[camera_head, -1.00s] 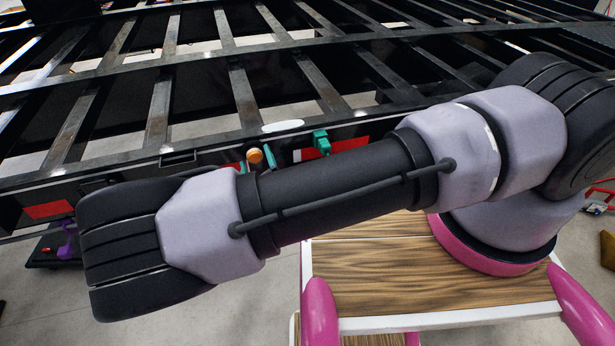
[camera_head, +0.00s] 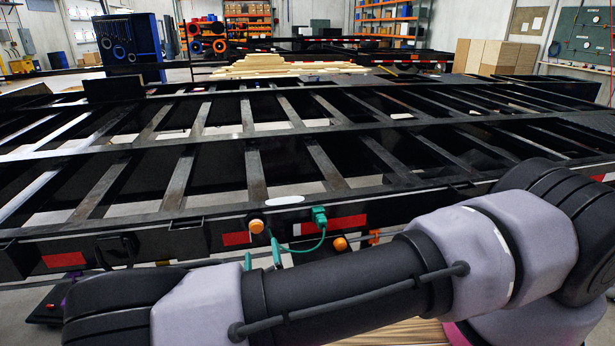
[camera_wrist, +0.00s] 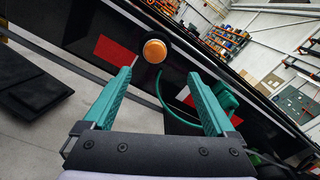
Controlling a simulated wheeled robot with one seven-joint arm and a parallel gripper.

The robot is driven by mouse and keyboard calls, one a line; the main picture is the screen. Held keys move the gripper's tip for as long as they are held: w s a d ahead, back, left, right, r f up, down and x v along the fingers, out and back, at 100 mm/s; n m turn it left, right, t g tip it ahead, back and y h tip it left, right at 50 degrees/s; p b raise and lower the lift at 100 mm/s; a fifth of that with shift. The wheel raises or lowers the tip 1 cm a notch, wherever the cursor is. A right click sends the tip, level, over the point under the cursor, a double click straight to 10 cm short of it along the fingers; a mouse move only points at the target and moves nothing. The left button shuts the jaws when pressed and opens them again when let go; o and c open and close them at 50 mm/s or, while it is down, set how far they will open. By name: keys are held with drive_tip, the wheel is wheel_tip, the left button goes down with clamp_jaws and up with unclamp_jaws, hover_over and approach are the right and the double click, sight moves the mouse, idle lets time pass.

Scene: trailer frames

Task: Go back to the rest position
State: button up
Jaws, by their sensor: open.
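My gripper shows in the wrist view (camera_wrist: 160,95) with its two green fingers spread wide and nothing between them. It is near the side rail of the trailer frame (camera_head: 235,235). An orange marker light (camera_wrist: 154,51) on the rail shows beyond the gap between the fingers. A green connector with a curved cable (camera_wrist: 226,97) is behind and beside the right finger. In the head view the green connector (camera_head: 319,216) sits on the rail, its cable hanging down. My arm crosses the bottom of the head view, and only the green fingertips (camera_head: 262,254) show above it.
The black trailer frame with its slats fills the middle of the head view. Red reflectors (camera_head: 236,239) and a second orange light (camera_head: 340,244) are along its side. Stacked planks (camera_head: 290,64), a blue tool cabinet (camera_head: 130,45) and shelves (camera_head: 248,20) stand farther back.

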drive_tip(key=w+d+r+m+g+h, duration=0.3)
drive_tip(key=d+r+m+g+h, duration=0.1)
drive_tip(key=d+r+m+h, duration=0.45)
drive_tip(key=w+d+r+m+g+h, duration=0.45)
drive_tip(key=d+r+m, duration=0.35)
drive_tip(key=m, duration=0.4)
drive_tip(key=s+d+r+m+g+y, duration=0.4)
drive_tip(key=d+r+m+g, duration=0.4)
drive_tip(key=d+r+m, duration=0.5)
drive_tip(key=s+d+r+m+t+y, duration=0.3)
drive_tip(key=s+r+m, duration=0.3)
drive_tip(key=r, duration=0.3)
drive_tip(key=s+d+r+m+t+y, duration=0.3)
drive_tip(key=s+r+m, duration=0.3)
drive_tip(key=r+m, duration=0.2)
wheel_tip(320, 180, up, 2)
drive_tip(key=shift+d+r+m+y, duration=0.1)
drive_tip(key=shift+d+m+y, duration=0.25)
drive_tip(key=shift+d+y, duration=0.45)
